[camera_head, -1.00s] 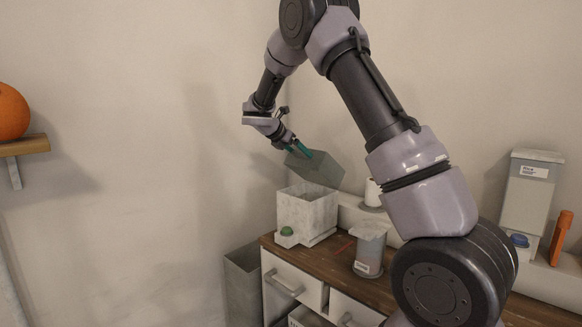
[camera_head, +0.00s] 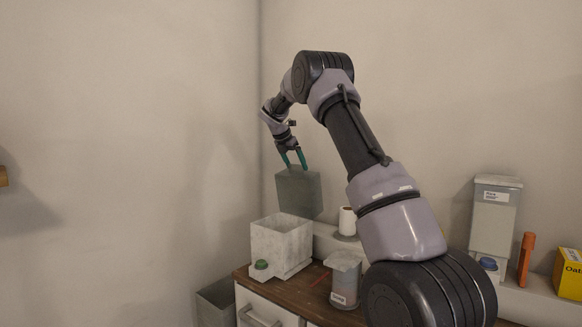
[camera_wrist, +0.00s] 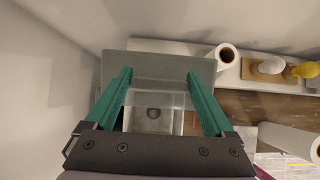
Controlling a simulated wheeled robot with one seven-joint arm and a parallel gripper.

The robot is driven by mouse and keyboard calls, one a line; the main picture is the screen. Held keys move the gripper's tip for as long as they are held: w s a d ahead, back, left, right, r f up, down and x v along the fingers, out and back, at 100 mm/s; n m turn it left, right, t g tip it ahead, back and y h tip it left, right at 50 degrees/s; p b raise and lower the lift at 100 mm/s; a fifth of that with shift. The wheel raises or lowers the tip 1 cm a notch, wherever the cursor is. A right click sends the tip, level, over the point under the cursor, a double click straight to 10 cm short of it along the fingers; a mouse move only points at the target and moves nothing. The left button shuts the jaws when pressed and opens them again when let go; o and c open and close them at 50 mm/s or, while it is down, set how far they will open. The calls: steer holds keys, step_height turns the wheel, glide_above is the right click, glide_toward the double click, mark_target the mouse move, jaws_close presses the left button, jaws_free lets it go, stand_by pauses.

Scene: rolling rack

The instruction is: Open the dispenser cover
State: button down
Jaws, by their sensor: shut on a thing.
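The dispenser is an open-topped pale grey box (camera_head: 281,245) with a green knob (camera_head: 261,264) low on its front, on the wooden cabinet top. Its cover (camera_head: 298,193) is a grey, see-through panel standing nearly upright above the back of the box. I cannot tell whether its lower edge touches the box. My gripper (camera_head: 295,165) has teal fingers closed on the upper edge of the cover. In the wrist view the cover (camera_wrist: 170,64) spans between the fingers (camera_wrist: 160,80), with the box interior and a round hole (camera_wrist: 153,112) below.
A white paper roll (camera_head: 347,221) and a lidded grey canister (camera_head: 345,280) stand right of the box. A tall grey container (camera_head: 494,220), an orange object (camera_head: 526,260) and a yellow box (camera_head: 570,274) stand farther right. A wall corner rises close behind; a grey bin (camera_head: 216,304) is at left.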

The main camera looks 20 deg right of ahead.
steer(key=shift+w+d+r, duration=0.1)
steer(key=shift+w+d, duration=0.1)
steer(key=shift+d, duration=0.1)
jaws_free()
steer(key=v, duration=1)
steer(key=shift+a+r, duration=0.2)
steer(key=shift+r, duration=0.1)
